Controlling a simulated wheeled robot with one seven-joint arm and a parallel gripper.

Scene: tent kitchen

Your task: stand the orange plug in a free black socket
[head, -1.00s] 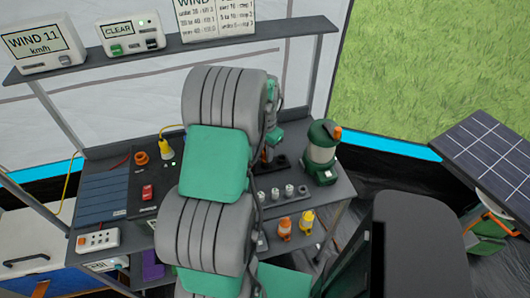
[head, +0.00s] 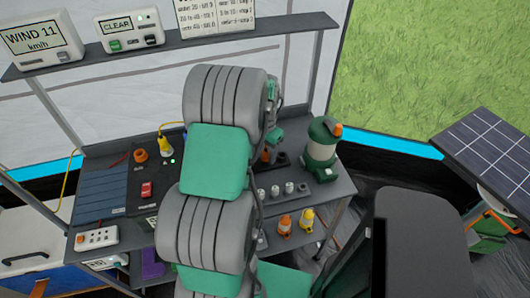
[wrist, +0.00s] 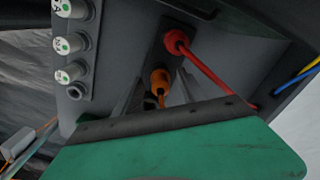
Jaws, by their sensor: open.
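An orange plug (wrist: 160,80) shows in the wrist view on a dark strip, with a dark cable end towards my gripper. I cannot tell whether it is seated. In the head view, an orange piece (head: 266,156) shows beside my arm, partly hidden. A black socket (head: 282,159) is just right of it and looks empty. My gripper (wrist: 160,98) is open, its dark fingers partly visible around the orange plug; contact is not clear. In the head view my gripper (head: 272,143) is mostly hidden by my arm.
A red plug (wrist: 177,42) with a red cable stands close to the orange plug. White-topped cylinders (wrist: 68,45) line a strip at left. A green lantern (head: 321,150) stands at the table's right. Orange (head: 285,225) and yellow (head: 306,219) items sit at the front.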

